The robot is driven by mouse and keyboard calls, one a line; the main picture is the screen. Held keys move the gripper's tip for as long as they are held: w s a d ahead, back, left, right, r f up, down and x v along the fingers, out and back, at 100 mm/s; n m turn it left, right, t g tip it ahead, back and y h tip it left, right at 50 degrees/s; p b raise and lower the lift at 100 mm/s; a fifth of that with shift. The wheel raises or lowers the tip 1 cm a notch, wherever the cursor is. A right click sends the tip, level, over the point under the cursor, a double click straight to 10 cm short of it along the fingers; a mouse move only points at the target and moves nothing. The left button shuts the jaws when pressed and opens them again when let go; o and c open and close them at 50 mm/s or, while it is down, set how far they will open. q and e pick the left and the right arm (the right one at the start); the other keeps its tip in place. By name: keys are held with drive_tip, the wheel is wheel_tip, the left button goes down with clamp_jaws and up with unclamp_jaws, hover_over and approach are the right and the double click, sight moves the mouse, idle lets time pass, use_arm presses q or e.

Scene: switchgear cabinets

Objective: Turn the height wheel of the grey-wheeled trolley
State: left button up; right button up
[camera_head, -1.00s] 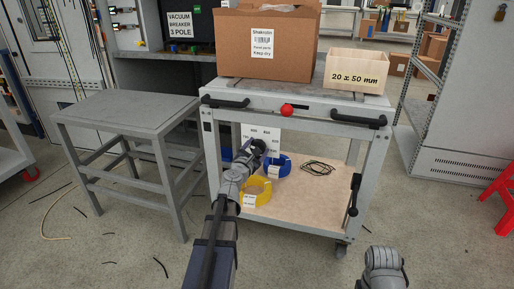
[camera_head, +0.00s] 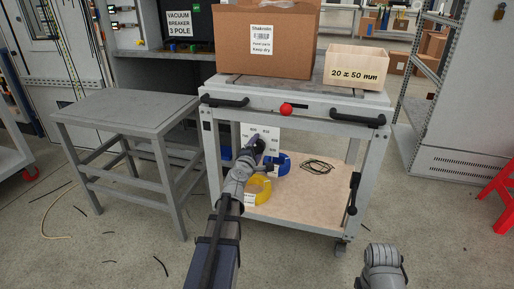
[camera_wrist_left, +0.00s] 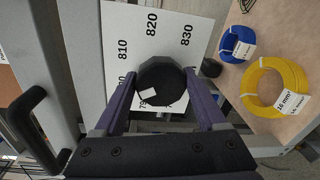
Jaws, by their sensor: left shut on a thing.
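The trolley (camera_head: 366,107) stands ahead with a grey frame, black handles and a red knob (camera_head: 286,109) on its front edge. Its height wheel is a dark round knob (camera_wrist_left: 158,78) with a small white mark, in front of a white scale plate (camera_wrist_left: 186,18) reading 810, 820, 830. My left gripper (camera_head: 258,147) reaches in below the tabletop; in the left wrist view its two fingers (camera_wrist_left: 160,98) lie on either side of the wheel, shut on it. The lower part of the scale is hidden behind wheel and fingers. At lower right only a grey part of my other arm shows.
A cardboard box (camera_head: 232,45) and a wooden crate (camera_head: 356,70) stand on the trolley top. Blue (camera_wrist_left: 238,42) and yellow (camera_wrist_left: 273,87) cable coils lie on its lower shelf. A grey table (camera_head: 128,109) stands to the left, a red stool (camera_head: 499,190) to the right.

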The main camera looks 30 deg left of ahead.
use_arm(q)
drive_tip(key=shift+d+f+m, duration=0.1)
drive_tip(key=shift+d+m, duration=0.1)
drive_tip(key=shift+m, duration=0.4)
drive_tip(key=o, duration=1.3)
drive_tip(key=shift+a, duration=0.1)
drive_tip(key=shift+s, duration=0.15)
drive_tip(key=v, duration=0.7)
drive_tip(key=shift+s+p, duration=0.25)
drive_tip(key=shift+p, duration=0.05)
